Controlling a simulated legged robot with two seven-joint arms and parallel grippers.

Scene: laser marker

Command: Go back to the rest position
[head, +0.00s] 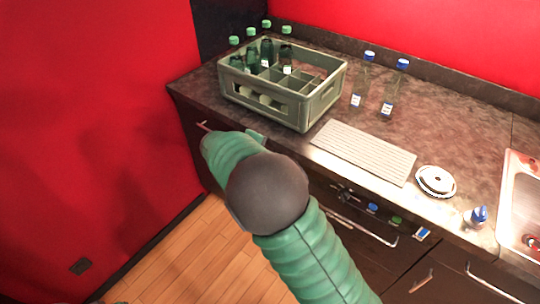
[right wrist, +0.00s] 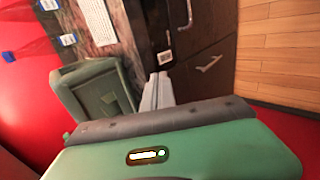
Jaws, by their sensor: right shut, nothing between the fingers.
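My right arm reaches in from the lower right of the head view and ends in front of the counter, below the crate. Its gripper is mostly hidden there behind the arm. In the right wrist view my right gripper (right wrist: 158,92) is shut and empty, in front of the dark cabinet fronts. The grey-green crate (head: 322,104) stands on the counter and also shows in the right wrist view (right wrist: 88,72). The gripper is apart from it. My left gripper is not in view.
The crate holds several dark bottles with green caps. Two clear blue-capped bottles (head: 361,83) (head: 390,92) stand right of it. A ribbed white mat (head: 362,150), a round white dish (head: 435,181), a small blue-capped bottle (head: 476,217) and a sink (head: 522,205) follow. Wooden floor (head: 185,255) is free.

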